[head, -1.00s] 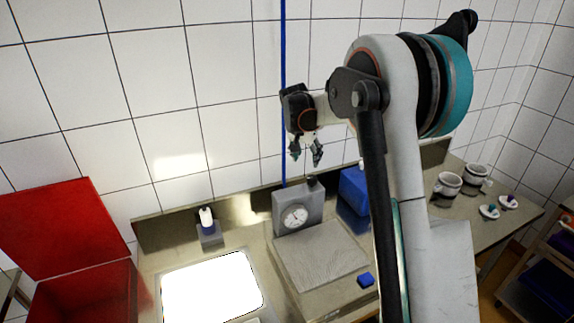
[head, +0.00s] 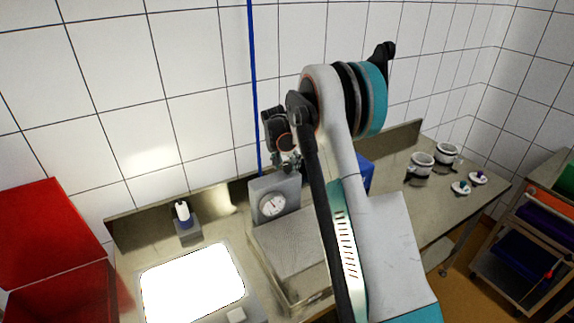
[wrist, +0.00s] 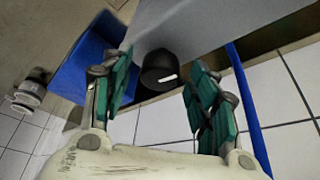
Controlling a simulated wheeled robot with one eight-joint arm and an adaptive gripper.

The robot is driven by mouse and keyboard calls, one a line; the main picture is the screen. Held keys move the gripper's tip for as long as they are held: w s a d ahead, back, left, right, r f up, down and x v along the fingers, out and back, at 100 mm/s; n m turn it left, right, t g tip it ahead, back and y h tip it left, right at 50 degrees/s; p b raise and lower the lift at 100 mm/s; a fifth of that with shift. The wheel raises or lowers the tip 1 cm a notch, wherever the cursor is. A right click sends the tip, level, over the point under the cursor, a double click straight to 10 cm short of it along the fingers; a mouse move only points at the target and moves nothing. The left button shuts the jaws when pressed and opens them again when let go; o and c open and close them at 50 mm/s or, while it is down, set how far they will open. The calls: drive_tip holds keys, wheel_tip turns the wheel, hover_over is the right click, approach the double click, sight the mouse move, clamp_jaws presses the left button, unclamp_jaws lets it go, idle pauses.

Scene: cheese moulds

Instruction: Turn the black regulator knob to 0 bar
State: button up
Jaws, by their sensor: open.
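The grey regulator box (head: 262,187) stands against the wall at the back of the steel counter. Its round white gauge (head: 273,206) faces forward; its needle is too small to read. The black knob (wrist: 160,72) shows in the wrist view, sticking out from the grey box, between the fingers and a little beyond their tips. My gripper (head: 287,163) is just above the top of the box in the head view, where it hides the knob. In the wrist view my gripper (wrist: 158,85) is open with green-padded fingers on both sides of the knob, with gaps.
A blue box (head: 367,175) stands right of the regulator, partly behind my arm. A blue hose (head: 253,90) runs up the wall. White moulds (head: 422,165) stand at right, a red bin (head: 50,240) at left.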

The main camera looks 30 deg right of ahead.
drive_tip(key=c, duration=1.1)
drive_tip(key=shift+o, duration=0.2)
drive_tip(key=shift+f+n, duration=0.1)
drive_tip(key=shift+n, duration=0.2)
drive_tip(key=n+b, duration=0.1)
drive_tip(key=n+t+y+b, duration=0.1)
drive_tip(key=n, duration=0.1)
drive_tip(key=shift+s+d+n, duration=0.1)
drive_tip(key=shift+d+n, duration=0.1)
drive_tip(key=shift+n, duration=0.1)
drive_tip(key=n+y+b, duration=0.1)
drive_tip(key=n, duration=0.1)
drive_tip(key=n+y+b, duration=0.1)
drive_tip(key=n, duration=0.2)
drive_tip(key=shift+d+t, duration=0.1)
drive_tip(key=shift+t, duration=0.3)
drive_tip(key=n+y, duration=0.1)
drive_tip(key=n, duration=0.2)
drive_tip(key=n+y+b, duration=0.1)
drive_tip(key=n, duration=0.1)
drive_tip(key=shift+d+n+y, duration=0.15)
drive_tip(key=shift+n+y, duration=0.15)
drive_tip(key=shift+n, duration=0.1)
drive_tip(key=n+g+y, duration=0.1)
drive_tip(key=n, duration=0.3)
drive_tip(key=shift+n+g, duration=0.3)
drive_tip(key=shift+n, duration=0.1)
